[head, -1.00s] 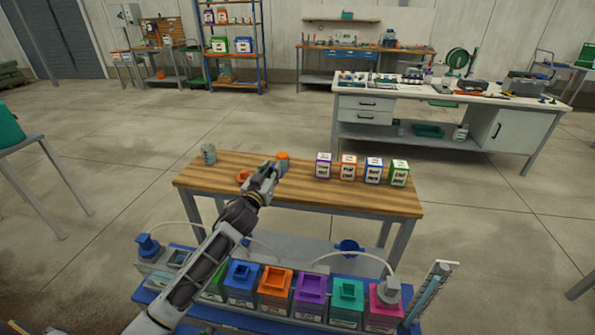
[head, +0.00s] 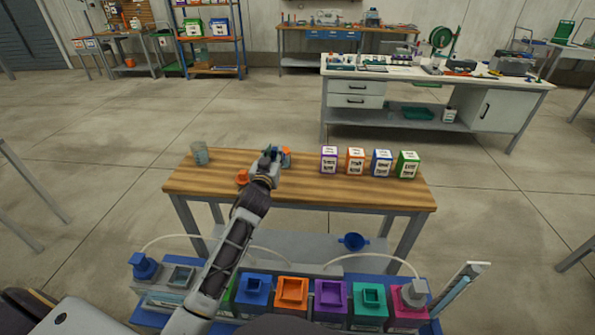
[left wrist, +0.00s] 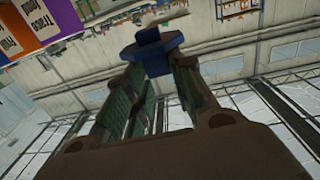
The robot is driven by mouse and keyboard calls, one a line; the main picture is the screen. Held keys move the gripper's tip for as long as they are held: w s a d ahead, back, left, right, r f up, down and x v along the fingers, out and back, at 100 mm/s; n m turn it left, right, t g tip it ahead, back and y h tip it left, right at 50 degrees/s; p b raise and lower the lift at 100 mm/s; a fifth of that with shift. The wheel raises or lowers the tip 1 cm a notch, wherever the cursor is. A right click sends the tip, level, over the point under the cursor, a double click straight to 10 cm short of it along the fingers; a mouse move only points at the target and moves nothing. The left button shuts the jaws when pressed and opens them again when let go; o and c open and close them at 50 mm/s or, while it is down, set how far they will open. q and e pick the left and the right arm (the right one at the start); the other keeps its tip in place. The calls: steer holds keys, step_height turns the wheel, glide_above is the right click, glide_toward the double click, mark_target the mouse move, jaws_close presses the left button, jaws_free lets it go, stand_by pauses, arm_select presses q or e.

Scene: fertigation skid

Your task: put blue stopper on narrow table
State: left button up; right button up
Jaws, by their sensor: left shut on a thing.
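The blue stopper (left wrist: 158,55) is between the fingertips of my left gripper (left wrist: 152,85) in the left wrist view, its wide flange and small knob showing beyond them. In the head view my left gripper (head: 265,168) is over the left half of the narrow wooden-topped table (head: 330,190), shut on the stopper, of which a little blue (head: 272,153) shows. I cannot tell how far above the tabletop it is. My right gripper is not in view.
Orange pieces (head: 242,177) lie on the table near the gripper. A grey-green cup (head: 200,153) stands at the left, several labelled boxes (head: 355,160) at the right. In front is a row of coloured tanks (head: 291,291) with hoses. A blue funnel-like piece (head: 353,241) sits behind them.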

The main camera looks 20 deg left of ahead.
arm_select(q)
steer(key=shift+w+a+f, duration=0.15)
steer(key=shift+a+f, duration=0.25)
steer(key=shift+a+f+n+y, duration=0.25)
steer(key=shift+f+n+y, duration=0.05)
steer(key=shift+f+y, duration=0.2)
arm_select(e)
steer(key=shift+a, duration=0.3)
